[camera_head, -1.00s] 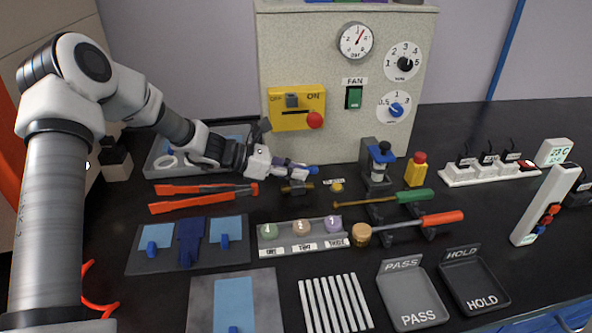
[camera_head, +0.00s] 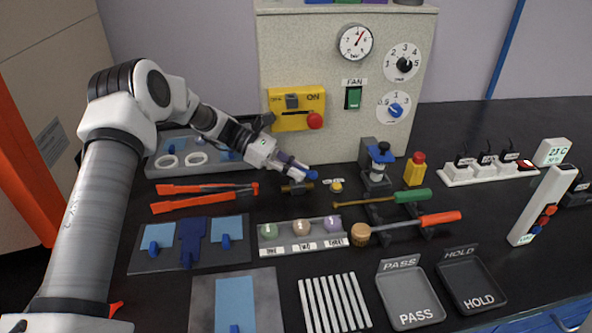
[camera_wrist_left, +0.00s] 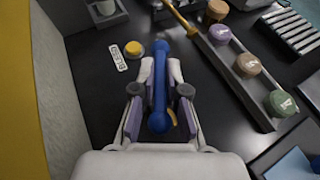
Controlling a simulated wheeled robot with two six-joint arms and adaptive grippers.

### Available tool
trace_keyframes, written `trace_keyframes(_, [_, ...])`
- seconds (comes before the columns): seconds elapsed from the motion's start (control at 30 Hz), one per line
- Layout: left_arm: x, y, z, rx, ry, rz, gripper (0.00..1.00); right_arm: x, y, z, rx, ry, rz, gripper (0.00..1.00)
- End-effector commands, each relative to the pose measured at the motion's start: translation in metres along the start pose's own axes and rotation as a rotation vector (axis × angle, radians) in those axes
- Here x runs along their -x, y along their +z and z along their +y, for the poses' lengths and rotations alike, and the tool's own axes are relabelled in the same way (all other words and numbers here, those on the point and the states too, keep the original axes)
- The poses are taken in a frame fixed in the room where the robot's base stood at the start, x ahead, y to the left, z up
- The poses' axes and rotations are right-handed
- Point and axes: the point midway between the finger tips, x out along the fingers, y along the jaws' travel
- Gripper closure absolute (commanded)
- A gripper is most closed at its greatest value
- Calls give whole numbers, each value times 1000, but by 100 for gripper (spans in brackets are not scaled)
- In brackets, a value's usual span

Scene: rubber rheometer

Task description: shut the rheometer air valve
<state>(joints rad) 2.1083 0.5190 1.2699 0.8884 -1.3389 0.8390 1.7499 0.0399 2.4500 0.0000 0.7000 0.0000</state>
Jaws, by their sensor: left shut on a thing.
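The air valve is a small brass body (camera_head: 297,188) low on the black bench in front of the rheometer. Its blue lever handle (camera_head: 312,175) shows at my left fingertips. My left gripper (camera_head: 292,166) is shut on this handle. In the left wrist view the blue handle (camera_wrist_left: 160,85) runs lengthwise between the fingers (camera_wrist_left: 160,92), a rounded knob at each end. A bit of brass shows beside its near end; the rest of the valve body is hidden beneath. My right gripper is not in view.
The yellow bleed button (camera_head: 336,186) sits right of the valve. The rheometer (camera_head: 340,100) stands behind, with its gauge (camera_head: 355,41) and yellow ON/OFF panel (camera_head: 297,108).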

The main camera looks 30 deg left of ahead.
Motion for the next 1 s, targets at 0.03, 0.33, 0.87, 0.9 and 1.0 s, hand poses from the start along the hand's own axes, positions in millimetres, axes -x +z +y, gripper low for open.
trace_keyframes(0.03, [0, -1, 0, -6, -12, 1, 100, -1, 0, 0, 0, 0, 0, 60])
trace_keyframes(0.33, [0, 0, 0, -14, -35, -1, 100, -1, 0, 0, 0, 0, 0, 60])
trace_keyframes(0.87, [0, 0, 0, -14, -33, -1, 62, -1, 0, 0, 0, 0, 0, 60])
trace_keyframes(0.9, [1, 0, 0, -14, -33, -1, 62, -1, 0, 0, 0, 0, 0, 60])
trace_keyframes(1.0, [8, 0, 1, -14, -31, -2, 62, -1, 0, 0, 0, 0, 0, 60])
